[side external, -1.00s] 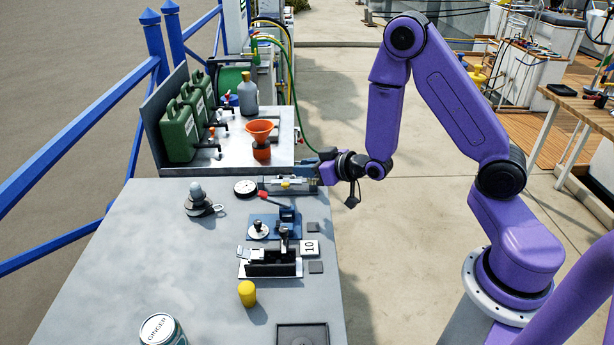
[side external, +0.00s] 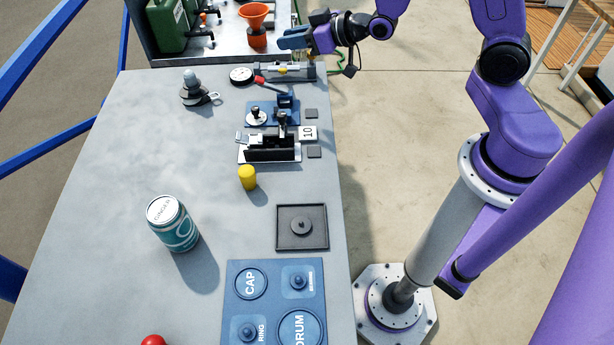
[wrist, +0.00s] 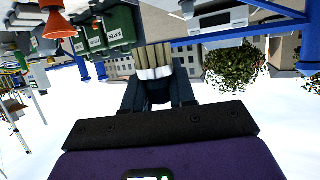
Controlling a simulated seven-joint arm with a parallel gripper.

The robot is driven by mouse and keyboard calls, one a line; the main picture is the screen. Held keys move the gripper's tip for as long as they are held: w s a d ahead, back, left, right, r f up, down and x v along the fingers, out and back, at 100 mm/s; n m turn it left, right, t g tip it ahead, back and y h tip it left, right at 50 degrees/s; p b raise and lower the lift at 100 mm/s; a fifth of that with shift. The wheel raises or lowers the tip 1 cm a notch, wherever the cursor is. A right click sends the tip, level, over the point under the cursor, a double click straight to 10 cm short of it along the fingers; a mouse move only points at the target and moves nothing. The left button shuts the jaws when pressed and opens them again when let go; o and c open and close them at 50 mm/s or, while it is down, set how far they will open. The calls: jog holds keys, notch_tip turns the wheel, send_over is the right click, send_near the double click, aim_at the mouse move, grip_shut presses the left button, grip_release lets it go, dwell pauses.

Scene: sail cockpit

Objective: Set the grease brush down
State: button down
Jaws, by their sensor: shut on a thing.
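My gripper (side external: 292,38) is at the far end of the grey bench (side external: 130,130), over the bench's back edge area and just above a small grey device with a yellow part (side external: 285,71). In the wrist view, my gripper's dark fingers (wrist: 158,90) are shut on the grease brush (wrist: 153,62), which shows tan bristles and white bands. The brush is tilted up against the sky in that view; its handle is hidden.
A ginger can (side external: 174,225), a yellow cylinder (side external: 247,178), a black fixture (side external: 270,150), a dark square tray (side external: 285,240) and a blue labelled board (side external: 240,300) stand on the bench. An orange funnel (side external: 256,14) is behind. The bench's left middle is clear.

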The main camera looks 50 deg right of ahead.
jog(key=s+a+n+g+y, duration=0.4)
jog(key=s+a+n+y, duration=0.2)
jog(key=a, duration=0.5)
jog(key=n+g+y, duration=0.3)
jog(key=n+g, duration=0.5)
jog(key=g, duration=0.1)
send_over(302, 189)
notch_tip(302, 189, down, 6)
jog(key=shift+f, duration=4.5)
jog(key=shift+f, duration=0.15)
jog(key=c, duration=0.9)
grip_release()
